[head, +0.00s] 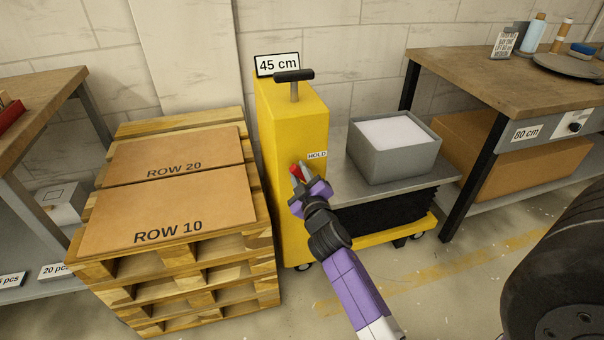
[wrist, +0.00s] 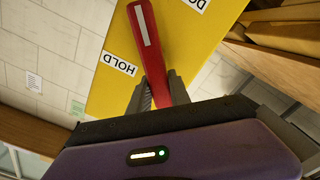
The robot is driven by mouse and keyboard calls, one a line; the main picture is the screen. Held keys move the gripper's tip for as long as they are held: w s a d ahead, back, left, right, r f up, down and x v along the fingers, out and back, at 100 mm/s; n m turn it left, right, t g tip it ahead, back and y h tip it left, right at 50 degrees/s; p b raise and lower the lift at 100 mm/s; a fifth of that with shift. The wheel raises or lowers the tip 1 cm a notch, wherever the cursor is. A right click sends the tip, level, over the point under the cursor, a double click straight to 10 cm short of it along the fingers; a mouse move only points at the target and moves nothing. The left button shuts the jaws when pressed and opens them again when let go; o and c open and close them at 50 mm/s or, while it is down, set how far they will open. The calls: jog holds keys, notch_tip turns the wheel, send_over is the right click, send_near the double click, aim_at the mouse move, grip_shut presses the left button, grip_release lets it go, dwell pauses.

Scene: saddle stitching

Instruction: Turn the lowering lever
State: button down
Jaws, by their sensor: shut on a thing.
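The lowering lever (wrist: 147,40) is red with a pale stripe and sits on the yellow column of the lift cart (head: 291,115). In the head view the red lever (head: 295,170) shows at my fingertips, beside the HOLD label (head: 317,154). My gripper (head: 301,175) is shut on the lever; in the wrist view the fingers (wrist: 160,92) close on either side of its lower part. A second label in the wrist view is cut off by the frame edge. The cart has a black T-handle on top and a 45 cm sign.
A grey bin (head: 393,160) stands on the cart's platform (head: 365,192). A pallet stack (head: 190,262) with two cardboard sheets stands close to the left of the cart. A workbench (head: 500,85) marked 80 cm is at the right, and a dark round object (head: 560,270) is at lower right.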

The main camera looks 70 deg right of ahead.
jog(key=n, duration=0.3)
jog(key=f+n, duration=0.1)
jog(key=shift+w+a+f+n+b, duration=0.1)
jog(key=shift+w+a+n+b, duration=0.2)
jog(key=shift+n, duration=0.1)
jog(key=shift+w+a+f+n, duration=0.1)
jog(key=shift+f+n, duration=0.25)
jog(key=shift+n, duration=0.9)
jog(key=shift+f+n, duration=0.35)
jog(key=shift+n, duration=0.9)
jog(key=c, duration=1.2)
grip_release()
jog(key=b+v, duration=0.2)
jog(key=v, duration=0.5)
jog(key=shift+s+a, duration=0.25)
jog(key=shift+a, duration=0.05)
